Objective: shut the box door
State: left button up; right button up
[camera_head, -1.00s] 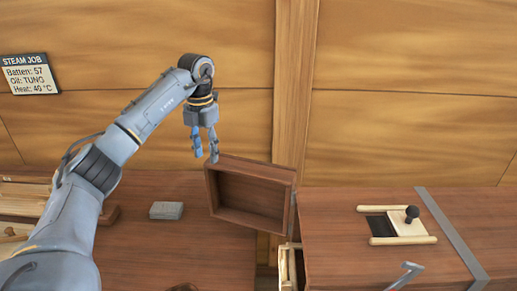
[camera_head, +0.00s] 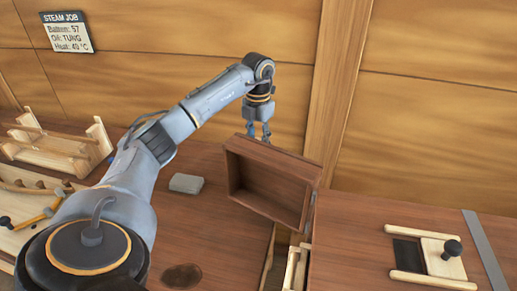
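The box door (camera_head: 272,182) is a dark wooden panel with a raised rim, shaped like a shallow tray. It stands swung open at the left end of the long wooden box (camera_head: 355,235), joined near its right edge. My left gripper (camera_head: 259,132) is above and behind the door's top edge. Its two fingers point down and are spread apart, with nothing seen between them. Their tips are close to the top edge, and I cannot tell whether they touch it. My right gripper is not in view.
A sliding hatch with a black knob (camera_head: 452,249) and a grey strap (camera_head: 485,253) are on the box top. A grey block (camera_head: 186,184) lies on the bench left of the door. Wooden racks (camera_head: 60,150) stand further left. A plank wall is close behind.

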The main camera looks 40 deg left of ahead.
pick_arm(q)
jog(key=shift+f+p, duration=0.35)
jog(key=shift+f, duration=1.8)
jog(key=shift+c, duration=0.4)
grip_shut()
